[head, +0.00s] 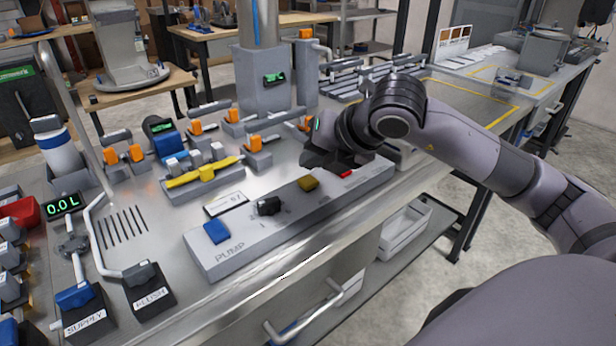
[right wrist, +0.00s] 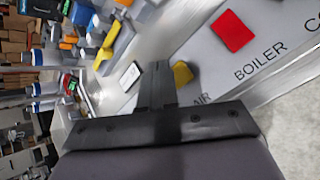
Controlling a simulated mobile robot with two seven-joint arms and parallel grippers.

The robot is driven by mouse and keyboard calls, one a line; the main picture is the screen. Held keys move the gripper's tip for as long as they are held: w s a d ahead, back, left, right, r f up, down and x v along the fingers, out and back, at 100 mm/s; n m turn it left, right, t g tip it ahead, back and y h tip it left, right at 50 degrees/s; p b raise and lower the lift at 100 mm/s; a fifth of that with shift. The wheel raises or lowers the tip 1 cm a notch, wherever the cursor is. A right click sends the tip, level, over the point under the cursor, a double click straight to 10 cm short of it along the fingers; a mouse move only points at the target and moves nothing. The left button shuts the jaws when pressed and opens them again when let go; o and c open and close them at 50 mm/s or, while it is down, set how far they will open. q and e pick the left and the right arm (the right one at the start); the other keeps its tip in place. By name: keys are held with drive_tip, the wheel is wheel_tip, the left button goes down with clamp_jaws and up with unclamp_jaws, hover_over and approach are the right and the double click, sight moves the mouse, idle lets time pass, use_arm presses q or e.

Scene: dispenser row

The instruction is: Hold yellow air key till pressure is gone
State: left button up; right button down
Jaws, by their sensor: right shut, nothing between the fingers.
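The yellow air key (head: 308,183) sits on the long grey key panel (head: 240,245), between a black knob (head: 268,206) and a red key (head: 346,174). My right gripper (head: 318,160) is shut and empty, just behind and above the yellow key. In the right wrist view, its closed fingers (right wrist: 158,70) end close to the left of the yellow key (right wrist: 182,73), with part of the word AIR printed below. I cannot tell whether they touch it, and the key's pressed state is not clear. My left gripper is not in view.
A blue key (head: 217,232) is at the PUMP end of the panel. The red key (right wrist: 233,31) is above the word BOILER. A yellow handle (head: 203,174) and orange valves stand behind the panel. A display (head: 63,204) reads 0.0 L.

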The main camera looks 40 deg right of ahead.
sight(313, 182)
drive_tip(key=shift+r+p, duration=1.25)
drive_tip(key=shift+r, duration=1)
drive_tip(key=shift+f, duration=0.1)
